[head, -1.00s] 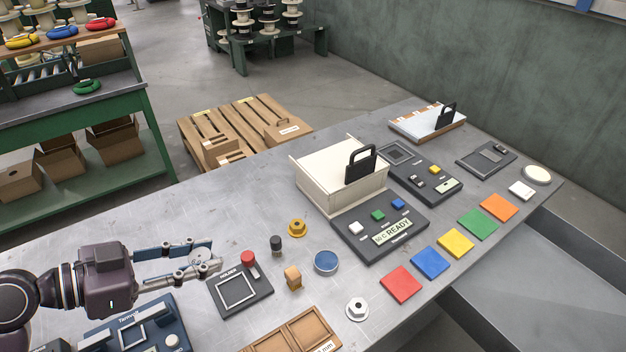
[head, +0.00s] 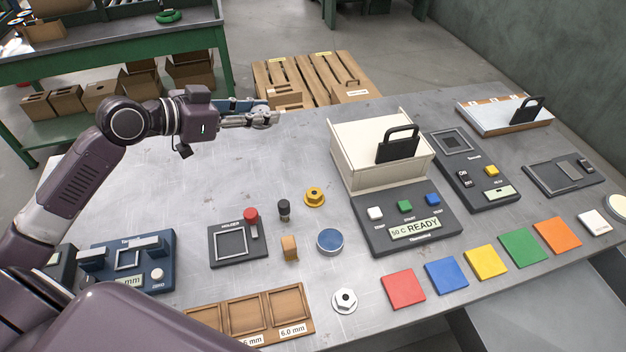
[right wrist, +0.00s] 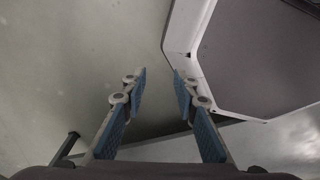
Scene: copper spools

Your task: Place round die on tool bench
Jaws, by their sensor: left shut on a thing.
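My left gripper (head: 262,112) is shut on a small grey disc, the round die (head: 264,121), near the far edge of the metal bench, left of the cream box. The fingers partly hide the die. I cannot tell for sure whether it touches the bench. The grey metal bench (head: 160,205) fills the middle of the head view, and its far left part is bare. My right gripper (right wrist: 158,75) shows in the right wrist view, with its two fingers apart and nothing between them.
The cream box (head: 375,150) with a black handle stands right of the left gripper. A holder (head: 222,255), a yellow flanged part (head: 314,197) and a blue disc (head: 330,240) sit nearer. A wooden pallet (head: 315,75) lies beyond the bench.

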